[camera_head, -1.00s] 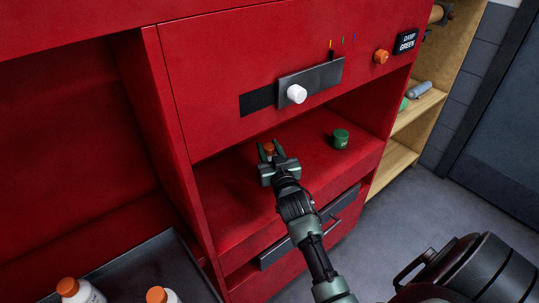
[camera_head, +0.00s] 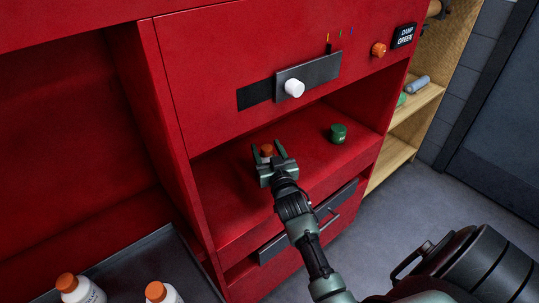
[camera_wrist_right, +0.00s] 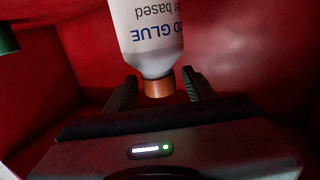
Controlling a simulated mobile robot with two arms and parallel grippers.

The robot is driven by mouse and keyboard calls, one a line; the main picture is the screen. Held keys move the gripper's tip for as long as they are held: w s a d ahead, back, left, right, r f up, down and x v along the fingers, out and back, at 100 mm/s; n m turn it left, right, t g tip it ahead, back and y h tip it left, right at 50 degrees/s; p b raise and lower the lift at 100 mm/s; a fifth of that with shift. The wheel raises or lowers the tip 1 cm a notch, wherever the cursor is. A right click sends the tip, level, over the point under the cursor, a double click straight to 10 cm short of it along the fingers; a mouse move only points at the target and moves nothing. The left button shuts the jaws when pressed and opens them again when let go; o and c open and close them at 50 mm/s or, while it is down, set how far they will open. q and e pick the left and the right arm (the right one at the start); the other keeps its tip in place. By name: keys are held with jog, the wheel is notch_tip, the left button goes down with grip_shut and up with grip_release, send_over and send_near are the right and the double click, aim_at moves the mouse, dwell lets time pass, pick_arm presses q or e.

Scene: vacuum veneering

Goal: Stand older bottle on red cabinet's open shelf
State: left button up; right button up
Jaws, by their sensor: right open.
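A white glue bottle (camera_wrist_right: 148,35) with an orange cap stands on the red cabinet's open shelf (camera_head: 235,205). In the right wrist view its printed label reads upside down and the cap (camera_wrist_right: 158,86) is between my finger tips. In the head view only its orange cap (camera_head: 267,150) shows clearly; my gripper hides most of the body. My right gripper (camera_head: 268,153) is open, one finger on each side of the cap, with a gap at each finger. It also shows in the right wrist view (camera_wrist_right: 160,88). My left gripper is out of view.
A green container (camera_head: 338,133) stands further right on the shelf. A drawer handle (camera_head: 328,213) is below. Two orange-capped bottles (camera_head: 78,289) (camera_head: 162,293) stand in a dark tray (camera_head: 150,250) at lower left. A panel with a white knob (camera_head: 294,88) is above the shelf opening.

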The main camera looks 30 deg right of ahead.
jog(key=b+v, duration=0.1)
jog(key=v, duration=1.1)
